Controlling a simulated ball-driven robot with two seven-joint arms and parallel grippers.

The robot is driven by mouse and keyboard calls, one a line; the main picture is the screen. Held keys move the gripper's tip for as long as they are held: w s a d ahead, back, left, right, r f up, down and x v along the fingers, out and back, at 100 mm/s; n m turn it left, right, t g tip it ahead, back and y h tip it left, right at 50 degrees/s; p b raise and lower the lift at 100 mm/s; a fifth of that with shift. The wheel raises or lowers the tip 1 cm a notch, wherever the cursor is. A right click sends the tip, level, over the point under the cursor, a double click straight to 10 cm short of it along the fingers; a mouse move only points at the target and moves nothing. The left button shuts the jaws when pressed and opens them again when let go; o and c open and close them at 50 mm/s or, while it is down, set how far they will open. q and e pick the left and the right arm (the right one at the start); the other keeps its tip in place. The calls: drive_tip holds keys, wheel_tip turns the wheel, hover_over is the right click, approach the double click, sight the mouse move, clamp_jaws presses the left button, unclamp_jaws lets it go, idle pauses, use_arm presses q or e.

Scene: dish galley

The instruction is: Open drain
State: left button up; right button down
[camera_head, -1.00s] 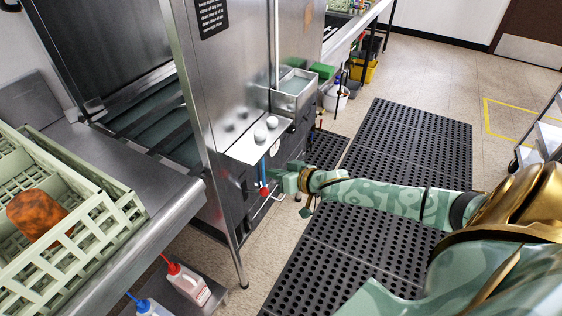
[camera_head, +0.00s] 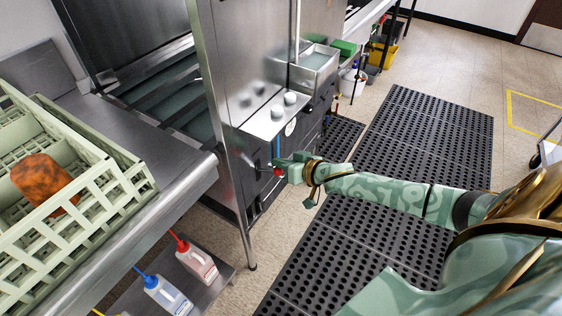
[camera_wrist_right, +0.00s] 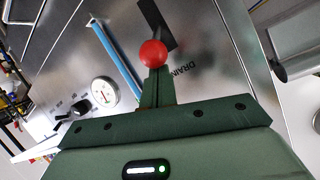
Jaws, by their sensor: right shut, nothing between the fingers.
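The drain handle ends in a red ball knob (camera_head: 279,172) on the machine's lower front. In the right wrist view the red ball knob (camera_wrist_right: 152,53) sits on a dark lever (camera_wrist_right: 157,22) beside the word DRAIN (camera_wrist_right: 180,70). My right gripper (camera_head: 282,164) is at the knob in the head view. In the right wrist view its fingers (camera_wrist_right: 155,82) are shut with nothing between them. The ball shows just beyond their tips; whether they touch it I cannot tell. My left gripper is not in view.
A blue tube (camera_wrist_right: 117,62) and a round gauge (camera_wrist_right: 104,92) are close to the lever. A steel counter (camera_head: 185,165) with a green rack (camera_head: 110,205) stands at left. Bottles (camera_head: 195,260) sit on a low shelf. Black mats (camera_head: 340,240) cover the floor.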

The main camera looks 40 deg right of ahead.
use_arm(q)
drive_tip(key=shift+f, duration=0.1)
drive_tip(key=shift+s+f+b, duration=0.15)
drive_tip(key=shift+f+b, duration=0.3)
drive_tip(key=shift+b, duration=0.1)
use_arm(e)
drive_tip(key=shift+s+d+f+t, duration=0.1)
drive_tip(key=shift+s+f+t, duration=0.2)
drive_tip(key=shift+f, duration=0.1)
